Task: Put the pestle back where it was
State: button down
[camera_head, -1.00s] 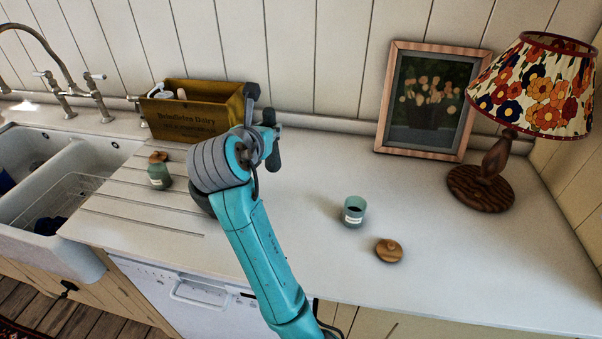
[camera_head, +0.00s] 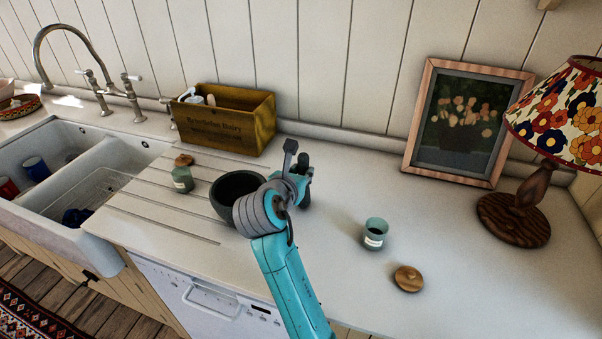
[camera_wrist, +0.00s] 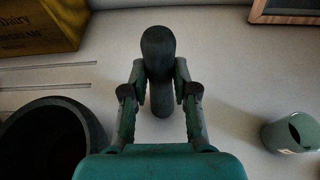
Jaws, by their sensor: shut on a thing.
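The pestle (camera_wrist: 158,50) is dark grey with a rounded end and is clamped between the fingers of my gripper (camera_wrist: 160,95) in the wrist view. A dark mortar (camera_head: 236,188) stands on the counter just left of my gripper, partly hidden by my arm. Its round opening also shows at the lower left of the wrist view (camera_wrist: 92,118). The pestle is outside the mortar, to its right. I cannot tell whether its lower end touches the counter.
A wooden crate (camera_head: 262,125) stands behind the mortar. An open green jar (camera_head: 374,234) and a wooden lid (camera_head: 408,279) are at right, before a framed picture (camera_head: 425,168) and a lamp (camera_head: 515,215). Counter behind my gripper is clear.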

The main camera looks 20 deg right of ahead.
jog(key=shift+f, duration=0.15)
jog(key=c, duration=0.9)
grip_release()
jog(key=shift+s+a, duration=0.1)
jog(key=v, duration=1.1)
jog(key=shift+s+a+r, duration=0.25)
jog(key=shift+r, duration=0.05)
